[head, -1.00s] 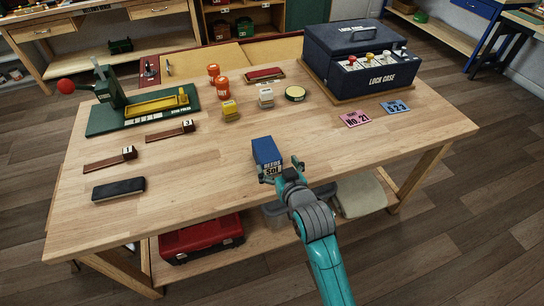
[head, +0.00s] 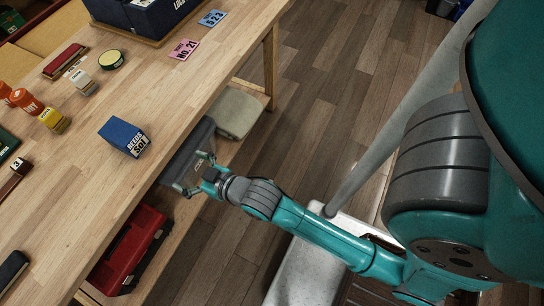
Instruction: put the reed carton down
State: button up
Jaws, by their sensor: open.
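The reed carton (head: 122,136) is a blue box with a white lettered label on the end facing me. It rests on the wooden table top (head: 170,90) near the front edge, with nothing gripping it. My gripper (head: 186,192) is open and empty. In the picture it lies to the lower right of the carton, clear of it, past the table's front edge and in front of the grey bin below.
Open floor (head: 310,110) lies to the right.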

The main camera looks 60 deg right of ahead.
jog(key=f+v, duration=0.2)
jog(key=v, duration=1.2)
jog(key=s+f+v, duration=0.1)
jog(key=f+v, duration=0.1)
jog(key=v, duration=1.3)
jog(key=shift+s+f, duration=0.35)
jog(key=shift+s, duration=0.1)
